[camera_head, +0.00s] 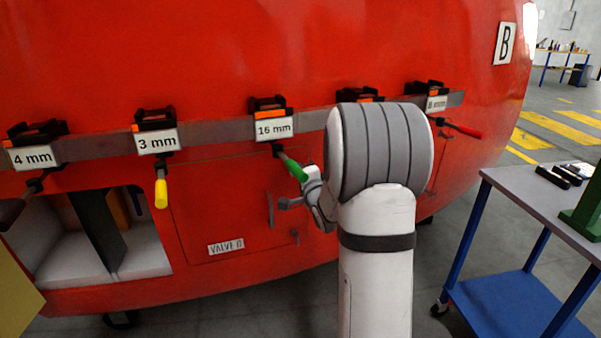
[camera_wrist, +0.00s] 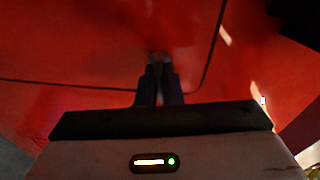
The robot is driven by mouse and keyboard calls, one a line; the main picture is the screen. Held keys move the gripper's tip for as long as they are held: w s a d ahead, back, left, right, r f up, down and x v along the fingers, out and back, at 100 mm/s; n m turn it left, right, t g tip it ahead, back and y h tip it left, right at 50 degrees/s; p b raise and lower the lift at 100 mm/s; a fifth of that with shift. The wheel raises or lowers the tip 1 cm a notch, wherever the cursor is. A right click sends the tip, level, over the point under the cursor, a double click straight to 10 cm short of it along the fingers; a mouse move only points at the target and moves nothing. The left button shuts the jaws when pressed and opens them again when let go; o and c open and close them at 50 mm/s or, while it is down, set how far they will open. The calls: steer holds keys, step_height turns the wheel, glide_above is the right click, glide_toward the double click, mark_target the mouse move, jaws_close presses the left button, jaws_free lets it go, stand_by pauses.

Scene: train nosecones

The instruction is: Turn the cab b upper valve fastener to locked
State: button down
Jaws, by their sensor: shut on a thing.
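The red cab marked B holds a hatch labelled VALVE B (camera_head: 226,247), outlined by a thin dark seam. My gripper (camera_wrist: 158,88) points at the red face in the wrist view, its two dark fingers close together. They are shut on a small grey metal piece (camera_wrist: 158,57), which looks like the upper valve fastener, near a rounded corner of the seam. In the head view my arm hides most of this spot, and the fastener's turn angle cannot be told. A grey upright bar (camera_head: 270,210) stands just left of my gripper.
A rail carries several labelled tool holders, such as 16 mm (camera_head: 274,129) and 3 mm (camera_head: 157,140). A green-handled tool (camera_head: 291,167) hangs close above my gripper; a yellow-handled one (camera_head: 161,192) hangs farther left.

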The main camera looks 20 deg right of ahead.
steer(key=shift+m, duration=0.8)
steer(key=shift+f, duration=0.1)
steer(key=c, duration=1.6)
jaws_free()
steer(key=s, duration=0.8)
steer(key=shift+a, duration=0.35)
